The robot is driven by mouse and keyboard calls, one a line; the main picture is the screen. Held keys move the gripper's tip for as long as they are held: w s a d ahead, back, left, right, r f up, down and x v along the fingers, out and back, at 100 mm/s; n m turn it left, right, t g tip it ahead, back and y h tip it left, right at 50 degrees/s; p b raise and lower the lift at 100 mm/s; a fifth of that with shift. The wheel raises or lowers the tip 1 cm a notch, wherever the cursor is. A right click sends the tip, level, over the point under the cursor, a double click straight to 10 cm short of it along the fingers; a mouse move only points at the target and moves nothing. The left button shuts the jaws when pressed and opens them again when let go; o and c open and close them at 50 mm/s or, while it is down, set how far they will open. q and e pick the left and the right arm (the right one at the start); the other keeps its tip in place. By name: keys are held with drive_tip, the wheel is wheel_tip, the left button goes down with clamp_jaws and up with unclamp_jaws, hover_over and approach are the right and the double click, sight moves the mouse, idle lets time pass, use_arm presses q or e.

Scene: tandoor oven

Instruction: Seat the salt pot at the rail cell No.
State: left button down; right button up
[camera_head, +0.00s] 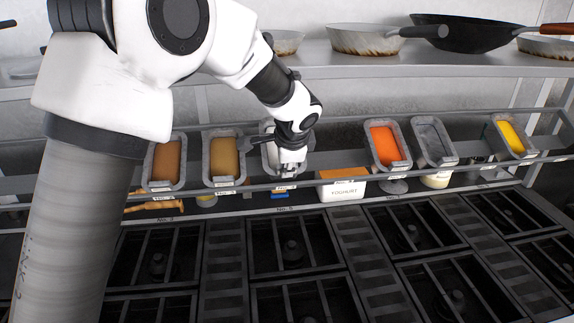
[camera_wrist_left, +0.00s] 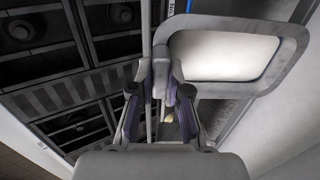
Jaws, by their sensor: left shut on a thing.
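The salt pot (camera_head: 270,156) is a grey metal pot with white contents, in the rail row left of the middle in the head view. My left gripper (camera_head: 290,166) is over its right side and hides part of it. In the left wrist view the salt pot (camera_wrist_left: 225,56) is at the upper right, and my left gripper (camera_wrist_left: 166,92) is shut on its rim. The pot looks upright at the rail (camera_head: 341,176); I cannot tell whether it is fully down in a cell. My right gripper is not in view.
Pots with brown (camera_head: 166,162), tan (camera_head: 224,158), orange (camera_head: 385,145) and yellow (camera_head: 510,137) contents and an empty-looking grey pot (camera_head: 432,140) stand along the rail. A yoghurt tub (camera_head: 342,191) is below. Pans (camera_head: 363,40) sit on the shelf above. Dark burners (camera_head: 290,250) fill the front.

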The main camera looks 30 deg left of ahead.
use_arm(q)
drive_tip(key=shift+b+x, duration=0.7)
drive_tip(key=shift+x, duration=0.75)
drive_tip(key=c, duration=1.1)
unclamp_jaws()
drive_tip(key=shift+o, duration=0.2)
drive_tip(key=shift+s, duration=0.1)
drive_tip(key=p+v, duration=0.5)
drive_tip(key=v, duration=0.3)
drive_tip(key=shift+p, duration=0.4)
